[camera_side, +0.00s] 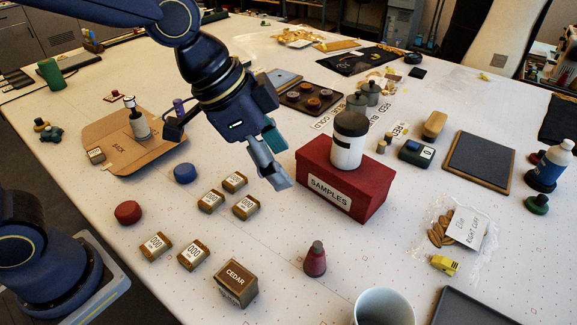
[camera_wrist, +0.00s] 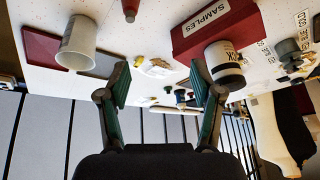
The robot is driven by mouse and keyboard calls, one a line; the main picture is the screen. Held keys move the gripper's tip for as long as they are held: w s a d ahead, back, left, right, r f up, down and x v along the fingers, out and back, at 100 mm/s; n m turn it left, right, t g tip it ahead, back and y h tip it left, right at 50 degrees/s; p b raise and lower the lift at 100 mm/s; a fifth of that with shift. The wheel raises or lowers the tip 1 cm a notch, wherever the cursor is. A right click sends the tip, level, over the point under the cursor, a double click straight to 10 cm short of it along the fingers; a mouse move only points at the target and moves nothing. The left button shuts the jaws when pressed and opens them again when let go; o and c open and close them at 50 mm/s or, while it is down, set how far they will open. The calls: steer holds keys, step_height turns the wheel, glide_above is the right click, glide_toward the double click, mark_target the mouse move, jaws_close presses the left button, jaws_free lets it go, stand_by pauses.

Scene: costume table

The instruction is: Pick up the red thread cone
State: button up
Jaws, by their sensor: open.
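The red thread cone (camera_side: 315,262) stands upright on the white table, in front of the red SAMPLES box. It has a dark top. In the wrist view a small reddish cone with a dark tip (camera_wrist: 130,9) shows at the top edge, partly cut off. My gripper (camera_side: 274,162) is above the table, up and to the left of the cone in the side view, and apart from it. In the wrist view my gripper (camera_wrist: 160,82) has its two fingers spread wide with nothing between them.
The red SAMPLES box (camera_side: 324,199) carries a white jar (camera_side: 348,148), close right of my gripper. The CEDAR block (camera_side: 235,281) is left of the cone, with several small labelled blocks behind it. A white cup (camera_side: 383,308) stands to the cone's front right. Bare table surrounds the cone.

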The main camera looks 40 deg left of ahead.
steer(key=m+g, duration=0.1)
glide_toward(322, 254)
steer(key=x, duration=0.3)
steer(key=w+x, duration=0.1)
steer(key=x, duration=0.1)
steer(key=shift+w+a+f, duration=0.2)
steer(key=shift+a+f, duration=0.05)
steer(key=x, duration=0.3)
steer(key=s+x, duration=0.1)
steer(key=shift+w+f, duration=0.15)
steer(key=shift+f, duration=0.35)
steer(key=shift+w+d+f, duration=0.2)
steer(key=shift+f, duration=0.2)
steer(key=c, duration=1.2)
